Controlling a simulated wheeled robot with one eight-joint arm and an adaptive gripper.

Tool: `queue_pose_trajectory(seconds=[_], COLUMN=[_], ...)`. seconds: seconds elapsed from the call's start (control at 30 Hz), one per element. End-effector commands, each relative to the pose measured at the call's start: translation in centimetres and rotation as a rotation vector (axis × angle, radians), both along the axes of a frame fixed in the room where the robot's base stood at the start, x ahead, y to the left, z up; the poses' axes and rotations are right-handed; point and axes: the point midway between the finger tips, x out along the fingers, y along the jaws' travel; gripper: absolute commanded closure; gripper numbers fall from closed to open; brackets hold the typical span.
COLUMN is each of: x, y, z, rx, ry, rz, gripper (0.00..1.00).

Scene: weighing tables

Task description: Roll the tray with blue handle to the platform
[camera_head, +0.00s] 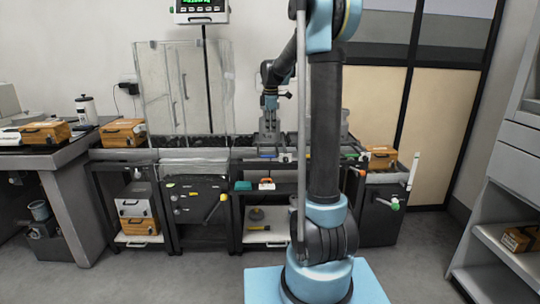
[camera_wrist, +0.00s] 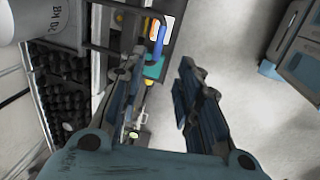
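In the wrist view, a blue handle (camera_wrist: 158,42) shows just beyond my fingertips, beside grey bars (camera_wrist: 125,22) that look like part of a tray's frame. A white cylinder marked 20 kg (camera_wrist: 32,18) stands at the upper left, by a bed of black rollers (camera_wrist: 62,85). My gripper (camera_wrist: 163,65) is open, with nothing visible between its fingers and the handle apart from them. In the head view, my gripper (camera_head: 269,138) points down at the front edge of the middle table. It hides much of the tray there. I cannot make out the platform for certain.
A clear-walled enclosure (camera_head: 160,90) stands left of my arm, under a display (camera_head: 202,10). Wooden boxes (camera_head: 122,132) sit at the left. Shelves below hold a teal item (camera_head: 243,185) and an orange-and-white one (camera_head: 266,184). A grey cabinet (camera_head: 510,160) stands at the right.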

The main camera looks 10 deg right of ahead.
Motion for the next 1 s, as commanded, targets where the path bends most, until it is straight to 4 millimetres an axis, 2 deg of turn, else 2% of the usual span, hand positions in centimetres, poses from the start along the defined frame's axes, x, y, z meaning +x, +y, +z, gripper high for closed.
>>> queue_pose_trajectory(seconds=[0.7,1.0], x=[2.3,2.8], y=[-0.2,-0.2], z=[-12.3,-14.8], rx=[0.0,0.0], ry=[0.0,0.0], rz=[-0.002,-0.002], gripper=[0.69,0.69])
